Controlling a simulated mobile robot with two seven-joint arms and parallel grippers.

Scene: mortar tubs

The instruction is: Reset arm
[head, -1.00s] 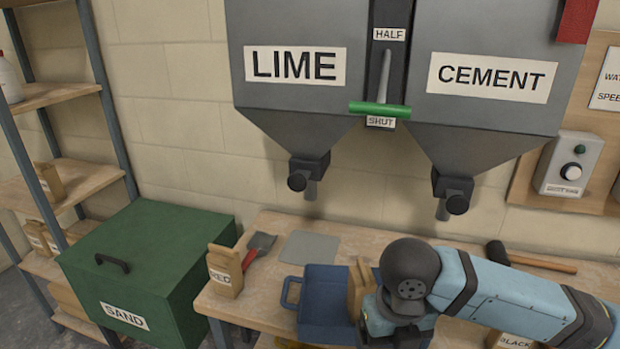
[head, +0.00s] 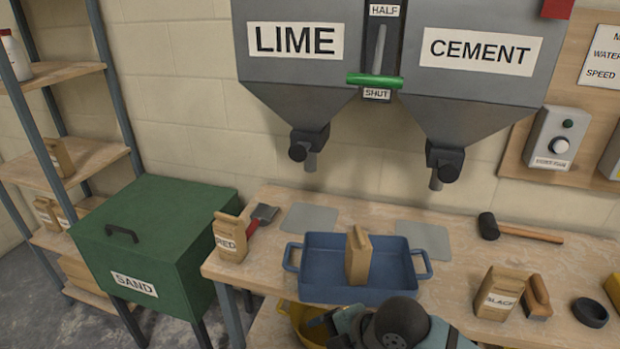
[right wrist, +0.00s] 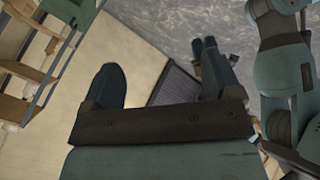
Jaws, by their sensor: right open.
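My right arm (head: 400,325) shows at the bottom of the head view, below the front edge of the workbench. In the right wrist view my right gripper (right wrist: 158,80) is open, its two dark fingers wide apart with nothing between them. A blue tub (head: 318,268) with two side handles sits on the bench, clear of my arm. A brown paper bag (head: 358,258) stands upright in the tub. My left gripper is in neither view.
The lime hopper (head: 300,75) and cement hopper (head: 470,80) hang above the bench, with a green lever handle (head: 375,80) by the SHUT label. A green sand bin (head: 160,230) stands left. A red-pigment bag (head: 230,240), black-pigment bag (head: 498,295) and mallet (head: 520,232) rest on the bench.

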